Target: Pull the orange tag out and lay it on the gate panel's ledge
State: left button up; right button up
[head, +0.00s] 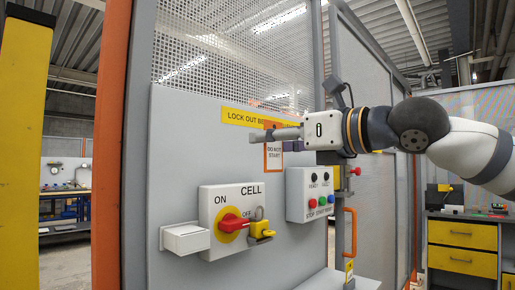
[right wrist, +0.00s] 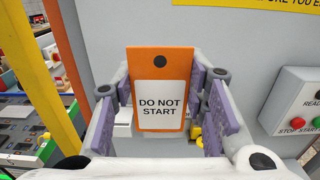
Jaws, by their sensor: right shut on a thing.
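The orange tag (head: 273,157) has a white label reading "DO NOT START". It hangs upright in my right gripper (head: 280,134), in front of the gate panel (head: 175,130) below the yellow sign. In the right wrist view, the tag (right wrist: 159,62) stands between the two purple-padded fingers, and the gripper is shut on it. The white ledge (head: 185,239) sticks out from the panel at lower left, left of the CELL switch box, below and left of the tag. Its top looks bare. My left gripper is not in view.
The CELL box (head: 232,198) carries a red rotary switch (head: 233,222) and a yellow padlock (head: 262,231) beside the ledge. A button box (head: 312,195) is to its right. An orange handle (head: 350,232) sits further right. The panel above the ledge is clear.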

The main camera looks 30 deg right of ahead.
jog(key=shift+r, duration=2.2)
jog(key=shift+s, duration=0.1)
jog(key=shift+v, duration=2.9)
